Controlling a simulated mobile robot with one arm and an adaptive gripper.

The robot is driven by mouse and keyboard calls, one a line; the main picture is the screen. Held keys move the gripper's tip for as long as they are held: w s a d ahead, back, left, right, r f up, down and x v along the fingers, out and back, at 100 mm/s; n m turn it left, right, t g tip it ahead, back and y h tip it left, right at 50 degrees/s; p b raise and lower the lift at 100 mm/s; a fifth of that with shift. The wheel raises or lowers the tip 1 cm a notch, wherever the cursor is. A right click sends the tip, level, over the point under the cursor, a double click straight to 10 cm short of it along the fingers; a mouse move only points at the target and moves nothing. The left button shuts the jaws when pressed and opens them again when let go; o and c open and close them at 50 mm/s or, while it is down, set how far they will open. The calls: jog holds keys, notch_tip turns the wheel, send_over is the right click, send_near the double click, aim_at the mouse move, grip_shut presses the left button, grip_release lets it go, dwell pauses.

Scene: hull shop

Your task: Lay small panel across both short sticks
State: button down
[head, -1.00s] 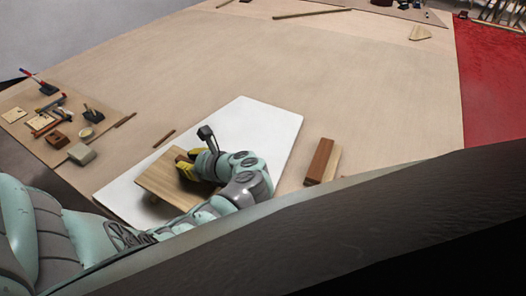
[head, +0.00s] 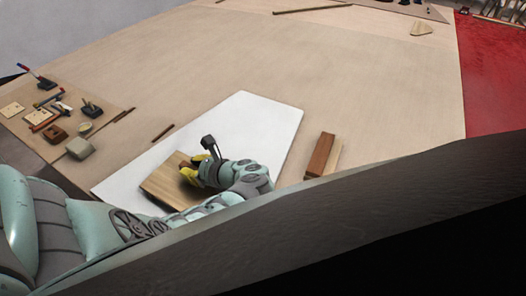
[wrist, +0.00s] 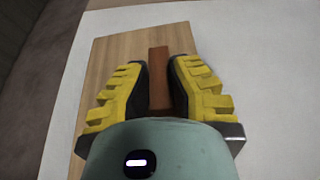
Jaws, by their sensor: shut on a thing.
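The small panel (head: 166,183), a pale wooden board, is under my gripper (head: 189,171) at the near part of a white sheet in the head view. In the wrist view my yellow-and-black fingers are shut on an upright reddish-brown grip piece (wrist: 159,62) on top of the panel (wrist: 111,70). The panel looks roughly level and close to the sheet; I cannot tell whether it rests on anything. No short sticks can be made out beneath it, as the panel and my arm hide that area. A short dark stick (head: 162,133) lies left of the sheet.
The white sheet (head: 250,122) is bare beyond the panel. A reddish-brown block (head: 320,154) with paler wood beside it lies to the right. Tools and small blocks (head: 80,148) crowd a mat at the left. The far worktop is largely clear.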

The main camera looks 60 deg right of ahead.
jog(key=shift+f, duration=0.2)
jog(key=c, duration=1)
grip_release()
jog(key=shift+c, duration=0.2)
jog(key=shift+s+r+p, duration=0.15)
jog(key=shift+r+p, duration=0.15)
jog(key=shift+r, duration=0.15)
jog(key=p+v, duration=0.4)
jog(key=v, duration=0.7)
jog(key=shift+s, duration=0.4)
